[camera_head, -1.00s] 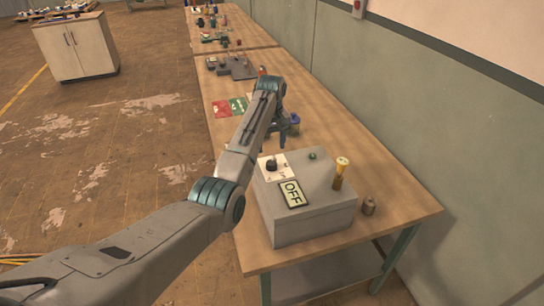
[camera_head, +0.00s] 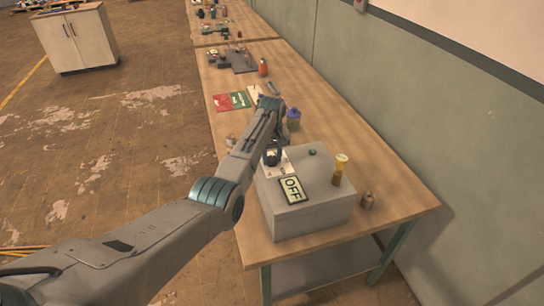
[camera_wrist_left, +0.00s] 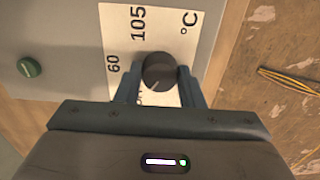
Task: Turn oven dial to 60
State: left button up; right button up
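The oven is a grey box (camera_head: 305,207) on the wooden table, with a white dial plate and an OFF sign (camera_head: 292,190) on top. In the left wrist view, the round black dial (camera_wrist_left: 160,71) sits on the white scale plate (camera_wrist_left: 130,22), marked 60, 105 and °C. A faint pale mark on the dial points toward the picture's bottom, away from 60. My left gripper (camera_head: 272,152) is over the dial. In the left wrist view, its open fingers (camera_wrist_left: 161,84) straddle the dial; contact is unclear. My right gripper is not in view.
A wall runs along the right.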

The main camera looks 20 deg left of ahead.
pick_arm(q)
jog(key=shift+r+m, duration=0.1)
jog(key=shift+m, duration=0.3)
jog(key=shift+c, duration=0.3)
jog(key=shift+m+p, duration=0.5)
jog(key=shift+m, duration=0.1)
jog(key=m+p, duration=0.1)
jog(key=m, duration=0.5)
jog(key=shift+m, duration=1.9)
jog(key=shift+w, duration=0.1)
jog(key=o, duration=1)
